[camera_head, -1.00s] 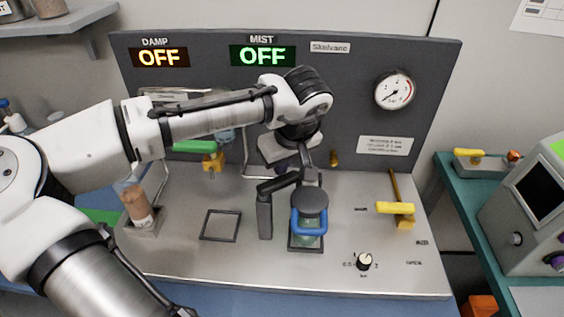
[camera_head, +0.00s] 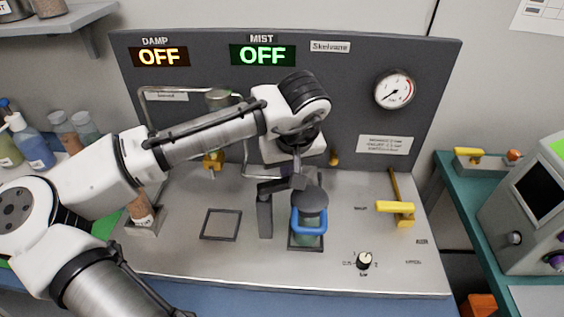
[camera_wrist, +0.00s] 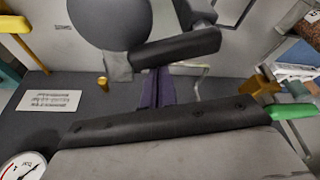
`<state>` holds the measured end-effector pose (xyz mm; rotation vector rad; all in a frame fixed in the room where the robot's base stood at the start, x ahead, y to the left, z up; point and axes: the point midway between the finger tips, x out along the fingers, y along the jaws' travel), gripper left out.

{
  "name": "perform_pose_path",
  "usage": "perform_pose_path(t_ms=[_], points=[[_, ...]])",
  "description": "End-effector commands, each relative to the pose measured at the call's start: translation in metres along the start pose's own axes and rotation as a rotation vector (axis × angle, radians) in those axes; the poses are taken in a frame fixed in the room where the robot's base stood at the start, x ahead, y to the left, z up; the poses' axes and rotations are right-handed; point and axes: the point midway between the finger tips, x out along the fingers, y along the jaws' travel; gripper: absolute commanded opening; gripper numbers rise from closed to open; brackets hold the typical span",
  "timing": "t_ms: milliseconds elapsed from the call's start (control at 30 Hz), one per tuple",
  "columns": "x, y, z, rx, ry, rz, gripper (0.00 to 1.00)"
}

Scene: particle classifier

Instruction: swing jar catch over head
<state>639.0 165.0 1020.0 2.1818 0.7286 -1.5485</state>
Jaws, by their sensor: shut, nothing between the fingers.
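The jar (camera_head: 306,241) stands in a square dark frame on the steel deck. The blue catch (camera_head: 309,231) loops around the front of the jar, below the round dark-grey head (camera_head: 313,197). My gripper (camera_head: 297,180) is behind the head, close to it and to the dark bracket (camera_head: 265,215); contact cannot be told. In the wrist view its purple fingers (camera_wrist: 158,90) are together and empty, beside the bracket arm (camera_wrist: 180,48) and the dark disc of the head (camera_wrist: 108,20). The blue catch does not show in the wrist view.
An empty square frame (camera_head: 221,225) lies left of the bracket. A yellow-handled lever (camera_head: 396,208) and a black knob (camera_head: 364,260) are to the right. The back panel (camera_head: 350,100) with a gauge (camera_head: 394,91) rises close behind my gripper. The front deck is clear.

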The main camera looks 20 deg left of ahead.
Motion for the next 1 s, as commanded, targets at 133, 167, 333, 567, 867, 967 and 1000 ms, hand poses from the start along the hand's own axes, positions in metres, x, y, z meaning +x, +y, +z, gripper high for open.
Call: perform_pose_path(t_ms=[133,167,333,567,867,967,1000], points=[[-0.002,0.003,0.007,0.104,-0.003,0.044,0.0],[-0.002,0.003,0.008,0.126,-0.003,0.05,0.0],[-0.005,0.004,0.014,0.233,-0.002,0.086,0.0],[-0.007,0.004,0.02,0.33,0.0,0.118,0.0],[-0.008,0.004,0.022,0.373,0.0,0.131,0.0],[-0.008,0.004,0.022,0.374,0.0,0.131,0.0],[-0.008,0.004,0.022,0.374,0.0,0.131,0.0]])
